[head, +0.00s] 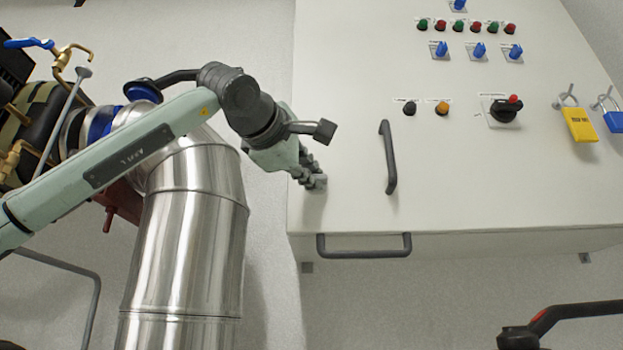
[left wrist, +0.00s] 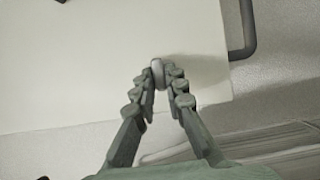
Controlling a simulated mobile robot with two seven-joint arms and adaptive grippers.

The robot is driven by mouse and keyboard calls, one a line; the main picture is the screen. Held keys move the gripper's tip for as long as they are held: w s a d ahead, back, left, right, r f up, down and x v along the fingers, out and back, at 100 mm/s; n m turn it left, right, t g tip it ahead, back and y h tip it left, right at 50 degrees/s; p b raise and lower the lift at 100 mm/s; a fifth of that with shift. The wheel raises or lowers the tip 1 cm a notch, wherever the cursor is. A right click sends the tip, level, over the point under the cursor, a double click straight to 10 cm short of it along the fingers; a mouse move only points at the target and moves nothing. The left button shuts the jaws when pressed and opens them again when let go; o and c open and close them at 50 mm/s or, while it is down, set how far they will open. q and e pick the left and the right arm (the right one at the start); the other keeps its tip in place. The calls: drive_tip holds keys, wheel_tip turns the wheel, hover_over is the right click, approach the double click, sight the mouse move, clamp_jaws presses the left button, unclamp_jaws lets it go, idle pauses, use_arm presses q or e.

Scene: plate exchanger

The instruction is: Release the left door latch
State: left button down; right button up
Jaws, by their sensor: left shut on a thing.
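A pale cabinet door (head: 345,90) fills the right half of the head view. My left gripper (head: 314,180) is at the door's lower left corner, with its fingers against the panel side. In the left wrist view, my left gripper (left wrist: 164,74) is shut on a small grey rounded latch (left wrist: 157,76) that sticks out from the door near its edge. The fingertips lie on both sides of the latch. In the head view the fingers mostly hide the latch. Its turn angle cannot be told. My right gripper is not in view.
A dark vertical handle (head: 389,157) is right of the gripper, and a horizontal handle (head: 364,252) is at the door's lower edge. A large metal pipe (head: 188,240) stands close to the left. Padlocks (head: 580,124) hang at the right. A dark bar (head: 575,312) is at bottom right.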

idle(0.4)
use_arm(q)
drive_tip(key=c, duration=1.6)
unclamp_jaws()
drive_tip(key=v, duration=1.2)
drive_tip(key=shift+f, duration=0.1)
